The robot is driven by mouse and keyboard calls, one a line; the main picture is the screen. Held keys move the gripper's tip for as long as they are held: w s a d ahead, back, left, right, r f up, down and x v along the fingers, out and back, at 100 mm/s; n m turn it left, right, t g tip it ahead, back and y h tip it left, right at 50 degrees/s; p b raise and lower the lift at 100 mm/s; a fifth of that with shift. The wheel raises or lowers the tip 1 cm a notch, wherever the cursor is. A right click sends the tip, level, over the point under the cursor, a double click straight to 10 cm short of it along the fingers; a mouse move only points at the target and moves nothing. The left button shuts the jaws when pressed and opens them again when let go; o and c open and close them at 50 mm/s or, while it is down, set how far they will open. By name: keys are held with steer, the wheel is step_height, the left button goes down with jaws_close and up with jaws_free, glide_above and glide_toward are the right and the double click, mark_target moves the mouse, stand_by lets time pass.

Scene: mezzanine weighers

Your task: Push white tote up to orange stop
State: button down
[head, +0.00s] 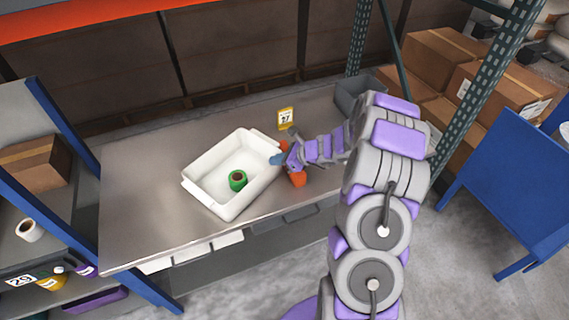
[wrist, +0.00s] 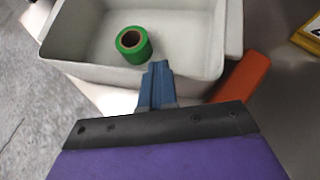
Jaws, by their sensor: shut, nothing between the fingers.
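The white tote (head: 212,203) sits on the metal table, with a green tape roll (head: 238,180) inside; in the wrist view the tote (wrist: 90,72) and roll (wrist: 133,44) fill the top. My gripper (head: 277,158) is at the tote's right side, its blue fingers (wrist: 157,72) shut and empty, tips at the tote's near wall in the wrist view; I cannot tell if they touch. The orange stop (head: 298,180) lies just right of the tote, its middle hidden under my gripper. In the wrist view the stop (wrist: 243,76) is right of my fingers, near the tote's corner.
A yellow sign marked 27 (head: 286,117) stands on the table behind my gripper. A grey bin (head: 352,92) is at the back right. The table (head: 135,190) is bare left of the tote. Blue rack posts (head: 60,120) stand at left.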

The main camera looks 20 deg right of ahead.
steer(key=shift+s+f, duration=0.4)
steer(key=shift+f, duration=0.2)
steer(key=s+d+p, duration=0.2)
steer(key=shift+d+r, duration=0.1)
steer(key=shift+d, duration=0.3)
